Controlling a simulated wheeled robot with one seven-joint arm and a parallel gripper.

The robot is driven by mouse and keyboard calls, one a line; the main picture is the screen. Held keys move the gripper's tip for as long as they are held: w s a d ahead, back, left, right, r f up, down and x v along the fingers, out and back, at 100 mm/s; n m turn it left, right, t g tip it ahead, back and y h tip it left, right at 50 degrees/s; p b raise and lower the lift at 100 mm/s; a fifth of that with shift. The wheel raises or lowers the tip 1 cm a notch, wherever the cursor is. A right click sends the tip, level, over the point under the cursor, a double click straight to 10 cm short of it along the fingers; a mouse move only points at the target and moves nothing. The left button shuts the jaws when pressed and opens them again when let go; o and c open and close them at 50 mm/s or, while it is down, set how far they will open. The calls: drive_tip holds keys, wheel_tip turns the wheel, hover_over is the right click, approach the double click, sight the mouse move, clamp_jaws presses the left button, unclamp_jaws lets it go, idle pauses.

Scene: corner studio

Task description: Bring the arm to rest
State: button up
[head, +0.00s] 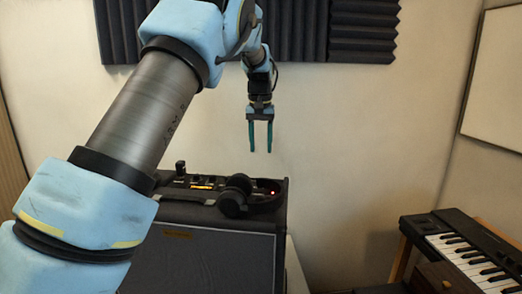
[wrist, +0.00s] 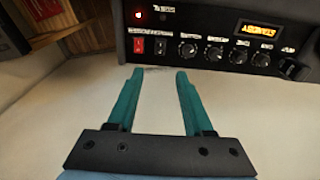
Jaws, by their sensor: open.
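My gripper (head: 260,137) hangs with its two teal fingers pointing down, apart and empty. In the head view it appears above the black amplifier (head: 205,262), with wall behind it. My blue and grey arm runs from the lower left up to it. In the wrist view the fingers of my gripper (wrist: 158,85) are spread with nothing between them. The amplifier's control panel (wrist: 215,50) with knobs, switches and a red light shows beyond the fingertips.
Black headphones (head: 236,195) lie on top of the amplifier. A keyboard (head: 465,250) stands at the right beside a brown wooden thing (head: 445,277). Dark foam panels (head: 362,30) line the back wall. The space between amplifier and keyboard looks open.

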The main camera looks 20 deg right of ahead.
drive_tip(key=a+f+n, duration=0.1)
drive_tip(key=a, duration=0.6)
drive_tip(key=a+f+n, duration=0.1)
drive_tip(key=a+f, duration=0.1)
drive_tip(key=a, duration=0.5)
drive_tip(key=s+a+f+n, duration=0.1)
drive_tip(key=a, duration=0.6)
drive_tip(key=shift+s+f+b, duration=0.1)
drive_tip(key=shift+f+b, duration=0.1)
drive_tip(key=shift+b, duration=0.1)
drive_tip(key=s+a+f+n, duration=0.1)
drive_tip(key=s+a+f, duration=0.2)
drive_tip(key=s+a, duration=0.6)
drive_tip(key=s+a+f+n, duration=0.1)
drive_tip(key=s+a+f, duration=0.3)
drive_tip(key=s+a, duration=0.4)
drive_tip(key=shift+s+a+t+b, duration=0.3)
drive_tip(key=shift+s+a, duration=0.05)
drive_tip(key=shift+s, duration=0.1)
